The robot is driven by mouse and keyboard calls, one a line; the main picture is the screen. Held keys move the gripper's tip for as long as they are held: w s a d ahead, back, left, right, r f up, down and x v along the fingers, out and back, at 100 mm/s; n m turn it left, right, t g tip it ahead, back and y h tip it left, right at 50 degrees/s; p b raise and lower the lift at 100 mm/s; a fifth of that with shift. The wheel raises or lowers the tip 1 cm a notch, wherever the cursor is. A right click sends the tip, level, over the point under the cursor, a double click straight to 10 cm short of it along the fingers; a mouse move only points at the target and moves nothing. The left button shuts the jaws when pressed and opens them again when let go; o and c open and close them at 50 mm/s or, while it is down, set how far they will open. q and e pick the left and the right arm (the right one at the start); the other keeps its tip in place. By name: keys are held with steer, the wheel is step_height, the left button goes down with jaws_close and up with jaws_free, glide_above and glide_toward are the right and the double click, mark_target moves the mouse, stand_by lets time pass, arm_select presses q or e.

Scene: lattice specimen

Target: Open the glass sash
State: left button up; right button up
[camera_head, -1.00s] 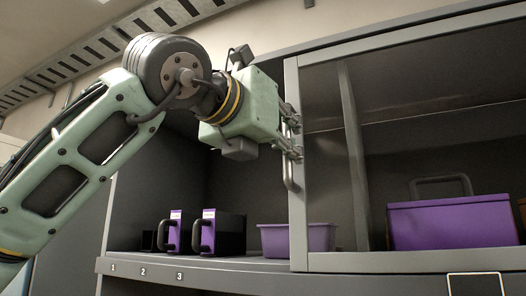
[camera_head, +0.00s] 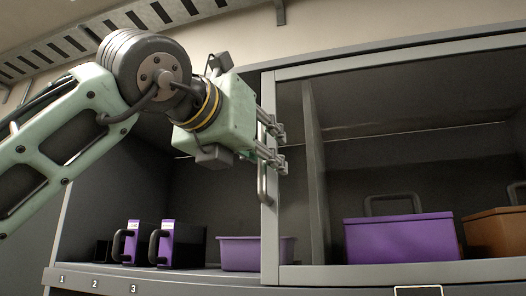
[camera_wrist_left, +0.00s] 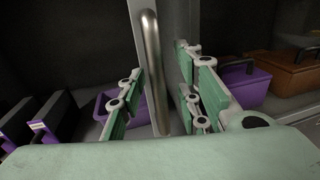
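The glass sash is a grey-framed pane; its left upright (camera_head: 269,225) crosses the cabinet front, and the part to its left is uncovered. A vertical metal bar handle (camera_head: 262,185) is on that upright; it also shows in the left wrist view (camera_wrist_left: 153,75). My left gripper (camera_head: 272,142) is at the handle. In the wrist view its fingers (camera_wrist_left: 160,95) stand apart on either side of the bar, the left finger close beside it. Whether that finger touches the bar is hard to tell. My right gripper is not in view.
Inside the cabinet are two dark, purple-fronted holders (camera_head: 178,244) at left, a purple bin (camera_head: 238,254) partly behind the upright, a handled purple box (camera_head: 400,238) and a brown box (camera_head: 495,235) behind the glass. The shelf edge (camera_head: 180,277) carries number labels.

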arm_select(q)
steer(key=shift+w, duration=0.15)
steer(key=v, duration=1.2)
steer(key=shift+f, duration=0.1)
